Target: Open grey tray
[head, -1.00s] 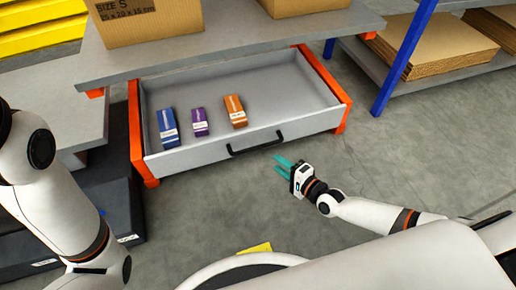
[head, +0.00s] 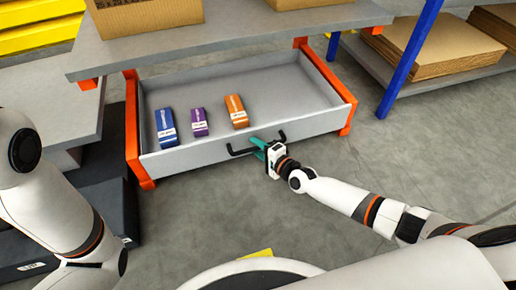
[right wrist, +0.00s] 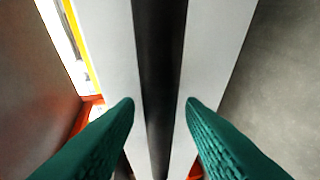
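The grey tray (head: 180,150) is a wide drawer under the workbench. It stands pulled out, with its inside visible between orange side rails. A black bar handle (head: 238,152) is on its front face. My right gripper (head: 260,147) is at the right part of this handle. In the right wrist view the two green fingers (right wrist: 160,102) stand apart on either side of the black handle bar (right wrist: 160,60), with gaps to it. My left arm shows at the left, but its gripper is out of view.
A blue box (head: 166,128), a purple box (head: 199,122) and an orange box (head: 236,111) stand in the tray. Cardboard boxes (head: 150,14) sit on the workbench (head: 230,43) above. A blue post (head: 411,58) stands at right.

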